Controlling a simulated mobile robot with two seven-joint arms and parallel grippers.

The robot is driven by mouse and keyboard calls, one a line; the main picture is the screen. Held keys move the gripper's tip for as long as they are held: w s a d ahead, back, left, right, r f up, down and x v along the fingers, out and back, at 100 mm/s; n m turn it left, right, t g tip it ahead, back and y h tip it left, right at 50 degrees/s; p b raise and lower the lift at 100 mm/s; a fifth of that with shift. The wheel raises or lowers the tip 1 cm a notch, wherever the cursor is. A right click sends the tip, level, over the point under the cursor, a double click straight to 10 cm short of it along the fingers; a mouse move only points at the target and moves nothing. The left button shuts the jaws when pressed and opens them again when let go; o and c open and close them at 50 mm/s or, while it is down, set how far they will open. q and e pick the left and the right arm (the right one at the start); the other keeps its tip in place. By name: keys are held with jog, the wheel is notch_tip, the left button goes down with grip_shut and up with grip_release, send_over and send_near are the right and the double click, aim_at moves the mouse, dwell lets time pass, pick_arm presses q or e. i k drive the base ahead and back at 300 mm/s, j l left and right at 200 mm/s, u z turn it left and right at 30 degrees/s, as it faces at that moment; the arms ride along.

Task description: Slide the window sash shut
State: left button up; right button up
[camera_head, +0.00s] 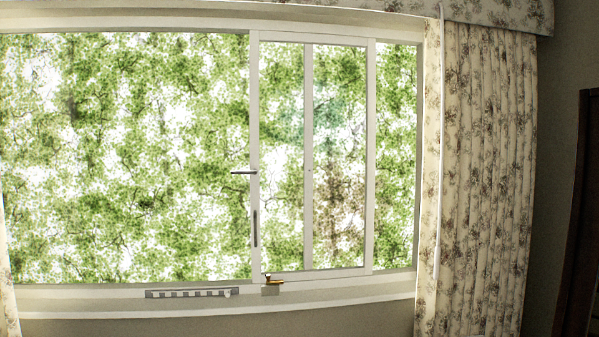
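The window has a white frame (340,283) with bright green foliage behind it. White sash uprights (370,150) stand right of the middle, with another upright (308,150) between them and a wide left stile (254,120). A dark horizontal handle (243,172) sticks out leftward from the left stile. A dark vertical pull (255,228) sits lower on that stile. Foliage shows to the left of the sash and in a narrow strip to its right. I cannot tell which of these areas are glazed. Neither gripper is in view.
A brass-coloured latch (273,281) sits on the lower frame. A striped vent-like strip (188,293) lies left of it. A floral curtain (485,180) hangs at the right, below a matching valance (500,12). A dark wooden edge (580,220) stands at the far right.

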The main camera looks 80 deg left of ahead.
aim_at(256, 36)
jog(key=k+j+u, duration=0.15)
jog(key=u, duration=1.3)
